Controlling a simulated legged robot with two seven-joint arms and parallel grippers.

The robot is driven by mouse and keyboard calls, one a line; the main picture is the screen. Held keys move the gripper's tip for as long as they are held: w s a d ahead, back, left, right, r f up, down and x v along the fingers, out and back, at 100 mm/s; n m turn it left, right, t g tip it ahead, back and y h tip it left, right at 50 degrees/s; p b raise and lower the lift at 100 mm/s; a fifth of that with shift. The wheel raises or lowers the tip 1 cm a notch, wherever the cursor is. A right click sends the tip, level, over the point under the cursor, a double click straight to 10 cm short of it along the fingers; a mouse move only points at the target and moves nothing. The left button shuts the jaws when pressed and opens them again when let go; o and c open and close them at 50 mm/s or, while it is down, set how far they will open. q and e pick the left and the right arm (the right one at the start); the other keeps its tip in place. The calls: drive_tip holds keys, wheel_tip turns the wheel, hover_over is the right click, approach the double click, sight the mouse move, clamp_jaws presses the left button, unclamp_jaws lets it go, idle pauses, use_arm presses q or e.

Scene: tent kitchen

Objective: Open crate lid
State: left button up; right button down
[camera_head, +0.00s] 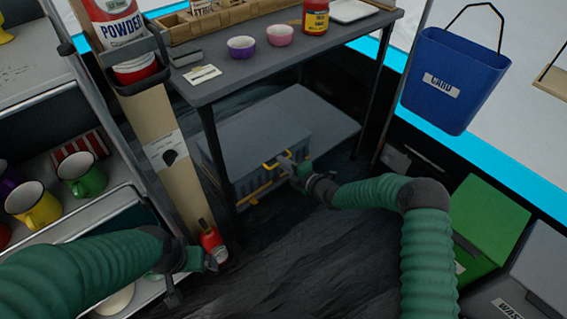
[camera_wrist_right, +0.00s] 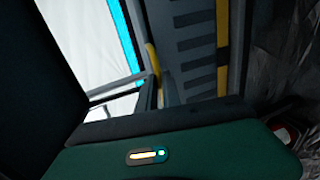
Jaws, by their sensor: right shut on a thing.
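The grey-blue crate (camera_head: 219,170) sits low under the dark table, with its flat grey lid (camera_head: 245,125) on top; the lid looks down, though a small gap could be hidden. A yellow handle (camera_head: 277,157) is at the lid's front edge. My right gripper (camera_head: 286,164) is shut on this handle and covers part of the crate's front. The right wrist view shows the yellow handle (camera_wrist_right: 152,60) close up beside the crate's ribbed side (camera_wrist_right: 192,45). My left gripper (camera_head: 192,280) is open and empty, low beside the post, away from the crate.
The table (camera_head: 270,65) overhangs the crate, and its legs stand on both sides. A red extinguisher (camera_head: 213,243) stands near my left gripper. A shelf with mugs (camera_head: 83,173) is at left. A green bin (camera_head: 490,225) is at right. A blue bucket (camera_head: 450,85) hangs above.

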drive_tip(key=shift+r+p, duration=0.6)
drive_tip(key=shift+p, duration=0.05)
drive_tip(key=r+p, duration=0.2)
drive_tip(key=r+g+h+p, duration=0.1)
drive_tip(key=r+p, duration=0.2)
drive_tip(key=w+a+r+g+p, duration=0.1)
drive_tip(key=r+p, duration=0.1)
drive_tip(key=r, duration=0.1)
drive_tip(key=shift+h, duration=0.3)
drive_tip(key=w+a+r+p, duration=0.2)
drive_tip(key=w+r+p, duration=0.1)
drive_tip(key=r+p, duration=0.2)
drive_tip(key=shift+w+a+r, duration=0.2)
drive_tip(key=shift+w+r, duration=0.2)
drive_tip(key=shift+r, duration=0.75)
drive_tip(key=c, duration=1.5)
unclamp_jaws()
drive_tip(key=shift+c, duration=0.2)
